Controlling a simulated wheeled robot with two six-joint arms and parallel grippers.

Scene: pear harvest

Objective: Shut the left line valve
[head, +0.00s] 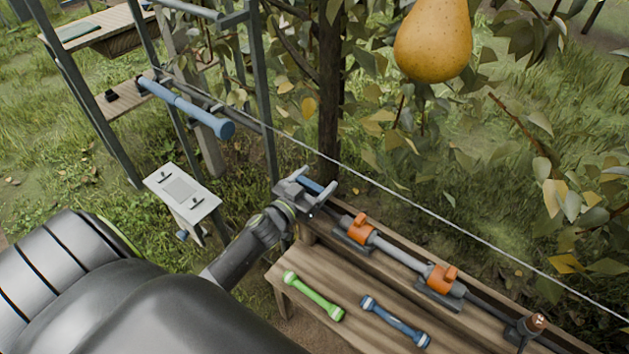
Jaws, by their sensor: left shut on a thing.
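The line runs along the back of the wooden bench, with two orange valves on it. The left valve (361,228) is nearer to my left gripper, and the right valve (441,278) sits further along. I cannot tell from their handles whether they are open or shut. My left gripper (319,180) is shut on a blue part (312,186) beyond the line's left end, up and left of the left valve and apart from it. The fingers hide some of this part. My right gripper is not in view.
A green bar (314,296) and a blue bar (395,322) lie on the bench (350,305). A thin cord crosses above the line. A pear (433,40) hangs at the top. A white panel (182,192) and a blue roller (187,106) stand left.

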